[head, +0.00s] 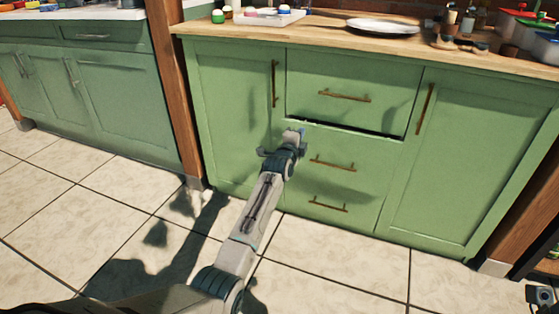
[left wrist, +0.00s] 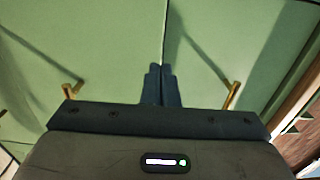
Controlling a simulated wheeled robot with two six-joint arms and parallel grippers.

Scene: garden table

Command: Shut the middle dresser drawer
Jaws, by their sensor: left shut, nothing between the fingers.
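The green dresser has a column of three drawers with brass bar handles. The middle drawer (head: 365,159) stands slightly out, with a narrow dark gap along its top edge under the top drawer (head: 315,92). The bottom drawer (head: 320,187) looks flush. My left gripper (head: 292,135) is shut and empty, at the upper left corner of the middle drawer front. In the left wrist view its closed fingertips (left wrist: 160,72) point at green panels beside a seam, with a brass handle on each side. Contact cannot be told. My right gripper's fingers cannot be made out; a dark part at the lower right corner may be mine.
Cabinet doors flank the drawers, the right door (head: 450,160) with a brass handle. The wooden countertop (head: 300,35) carries a white plate (head: 383,26), a tray and bottles. A wooden post (head: 172,90) stands at left. The tiled floor in front is clear.

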